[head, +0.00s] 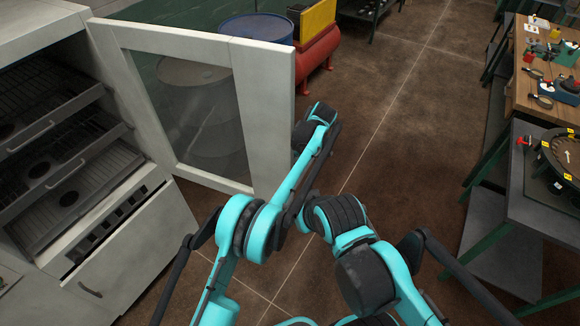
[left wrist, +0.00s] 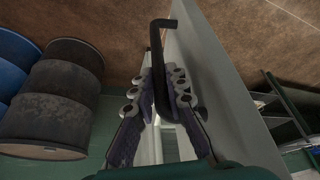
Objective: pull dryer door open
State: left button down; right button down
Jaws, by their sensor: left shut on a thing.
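The white dryer (head: 150,243) stands at the left in the head view, its inside showing racks. Its door (head: 268,78), a white frame with a glass pane, is swung wide open towards the right. In the left wrist view, my left gripper (left wrist: 160,100) is shut on the black door handle (left wrist: 157,45), which stands out from the white door (left wrist: 215,65). My right arm is folded at the lower middle of the head view; its gripper does not show.
A blue drum (head: 257,27) and a red tank (head: 318,52) stand behind the door. A wooden workbench (head: 540,95) and a dark table (head: 520,185) with a round tray line the right side. The brown tiled floor (head: 405,130) between is clear.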

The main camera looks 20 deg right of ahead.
pick_arm(q)
jog(key=c, duration=1.9)
grip_release()
jog(key=shift+w+a, duration=0.1)
jog(key=shift+a, duration=0.05)
jog(key=shift+o, duration=0.5)
jog(key=shift+w, duration=0.1)
jog(key=v, duration=0.7)
jog(key=shift+r, duration=0.25)
